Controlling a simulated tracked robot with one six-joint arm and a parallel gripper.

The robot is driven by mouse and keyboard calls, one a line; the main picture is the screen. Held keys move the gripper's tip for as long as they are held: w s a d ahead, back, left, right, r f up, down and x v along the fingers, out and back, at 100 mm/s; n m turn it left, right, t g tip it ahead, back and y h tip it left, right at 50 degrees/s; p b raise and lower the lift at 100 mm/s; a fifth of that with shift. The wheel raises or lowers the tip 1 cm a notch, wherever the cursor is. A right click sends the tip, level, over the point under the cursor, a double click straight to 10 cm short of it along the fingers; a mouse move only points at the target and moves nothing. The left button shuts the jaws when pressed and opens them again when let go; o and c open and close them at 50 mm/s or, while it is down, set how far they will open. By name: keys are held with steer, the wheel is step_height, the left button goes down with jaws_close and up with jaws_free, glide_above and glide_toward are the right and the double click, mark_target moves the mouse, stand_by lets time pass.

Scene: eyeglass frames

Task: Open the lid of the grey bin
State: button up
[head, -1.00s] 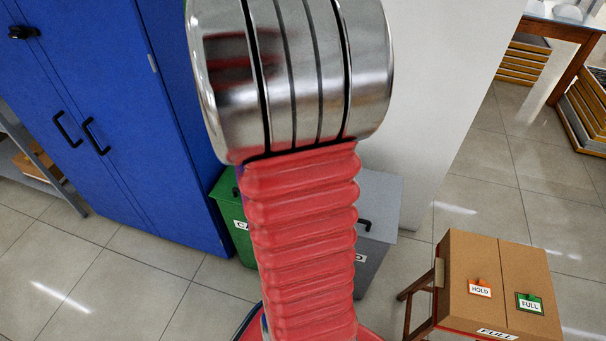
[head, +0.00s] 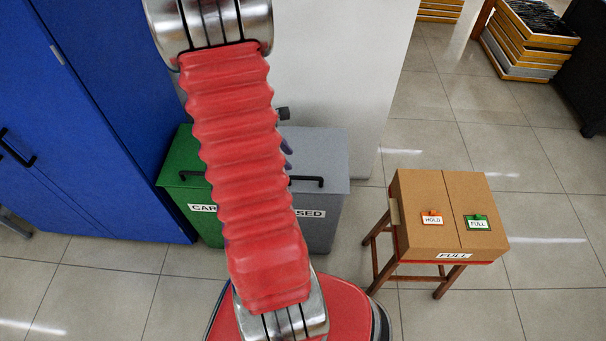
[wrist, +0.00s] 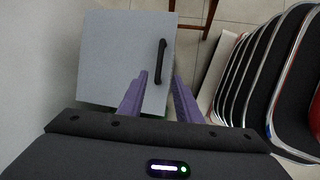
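The grey bin (head: 318,232) stands right of the red arm in the head view, partly hidden by it. Its flat grey lid (head: 328,150) is shut, with a black bar handle (head: 306,180) near the front edge. In the wrist view the lid (wrist: 112,52) lies below my gripper (wrist: 160,75), and the handle (wrist: 162,58) shows just beyond and between the fingertips. The two purple fingers are apart, with nothing held. Whether they touch the handle cannot be told. In the head view my gripper is mostly hidden behind the arm.
A green bin (head: 183,160) stands against the grey one on the left. A blue cabinet (head: 95,120) is farther left and a pale wall is behind. A cardboard box (head: 430,225) on a wooden stool stands at the right. Tiled floor is open between stool and bin.

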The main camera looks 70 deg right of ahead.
mark_target(306, 177)
steer(key=shift+x, duration=6.8)
steer(key=shift+c, duration=0.5)
jaws_close()
